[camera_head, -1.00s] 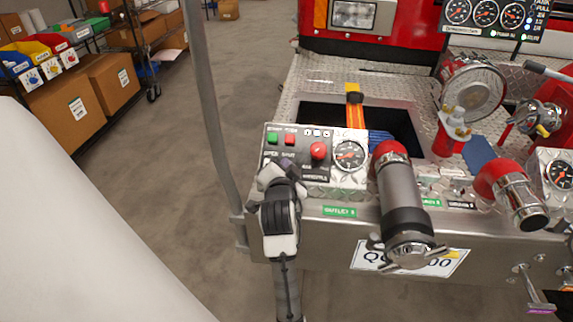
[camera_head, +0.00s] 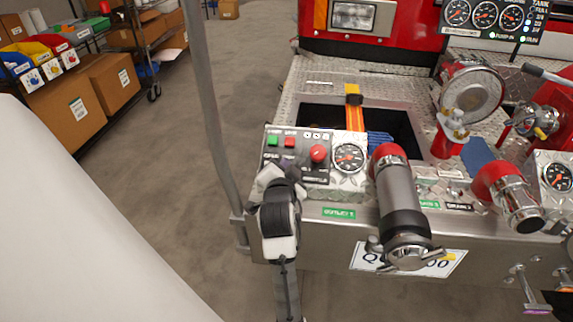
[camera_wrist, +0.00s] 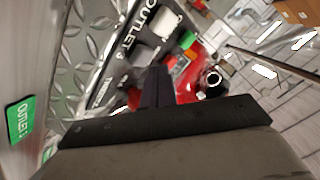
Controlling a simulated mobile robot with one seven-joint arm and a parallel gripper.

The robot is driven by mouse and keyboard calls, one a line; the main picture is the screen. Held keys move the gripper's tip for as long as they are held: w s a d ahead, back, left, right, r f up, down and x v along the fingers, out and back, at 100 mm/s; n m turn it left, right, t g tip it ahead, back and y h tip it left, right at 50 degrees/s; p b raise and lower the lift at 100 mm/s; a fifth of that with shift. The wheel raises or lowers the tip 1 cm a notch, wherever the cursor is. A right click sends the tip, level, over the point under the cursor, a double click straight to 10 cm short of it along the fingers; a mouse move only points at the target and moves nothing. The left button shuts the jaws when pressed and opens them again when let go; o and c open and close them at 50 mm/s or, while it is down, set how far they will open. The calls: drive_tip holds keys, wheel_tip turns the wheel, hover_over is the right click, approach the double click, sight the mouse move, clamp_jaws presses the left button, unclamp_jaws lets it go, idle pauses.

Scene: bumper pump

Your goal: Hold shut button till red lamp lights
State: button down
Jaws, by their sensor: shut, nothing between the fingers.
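The control panel (camera_head: 318,178) stands on the left end of the metal bumper. My gripper (camera_head: 283,172) is shut and empty over the panel's lower left, and hides the buttons there. In the wrist view the dark fingers (camera_wrist: 156,88) point at the panel; whether the tips touch a button is hidden.
A red knob (camera_head: 318,153) and a round gauge (camera_head: 349,158) are right of my gripper on the panel. A capped outlet pipe (camera_head: 400,200) juts forward beyond them. A grey pole (camera_head: 210,110) stands left. Open floor lies left of the bumper.

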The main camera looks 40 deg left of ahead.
drive_tip(key=r+p, duration=0.1)
drive_tip(key=s+d+r+p, duration=0.1)
drive_tip(key=s+r+p, duration=0.1)
drive_tip(key=r, duration=0.1)
drive_tip(key=shift+s+d+r+p, duration=0.1)
drive_tip(key=shift+d+p, duration=0.1)
drive_tip(key=shift+p, duration=0.1)
idle(0.4)
idle(0.3)
